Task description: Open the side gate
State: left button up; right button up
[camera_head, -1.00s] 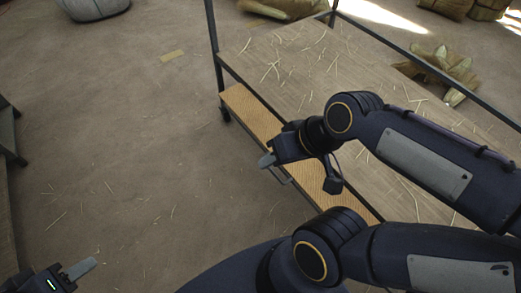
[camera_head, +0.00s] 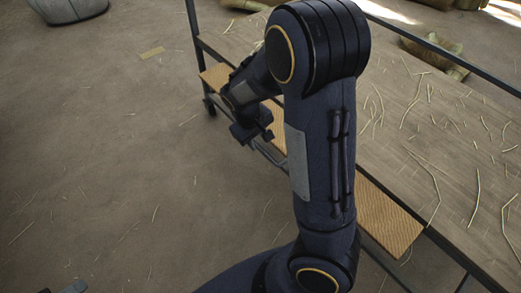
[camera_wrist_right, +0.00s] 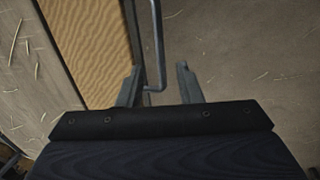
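The side gate is a yellowish wooden panel (camera_head: 390,222) along the near left side of a dark-framed cart. It also shows in the right wrist view (camera_wrist_right: 88,45). A grey bar handle (camera_wrist_right: 157,40) runs beside the panel's edge and bends at its lower end. My right gripper (camera_wrist_right: 158,78) is open, with the bar's lower end between its two fingers and no clear contact. In the head view my right forearm covers the middle of the panel, and the fingertips are hard to make out. Only a tip of my left gripper (camera_head: 76,287) shows at the bottom left.
The cart's wooden bed (camera_head: 400,125) has straw pieces scattered on it. A dark post (camera_head: 193,20) and rail rise at its corner. A round grey seat (camera_head: 68,8) is at the top left. The floor on the left is mostly clear, with loose straw.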

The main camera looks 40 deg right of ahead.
aim_at(262, 151)
jog(key=b+x, duration=0.1)
jog(key=x, duration=0.4)
jog(key=shift+r, duration=0.1)
jog(key=shift+c, duration=0.2)
grip_shut()
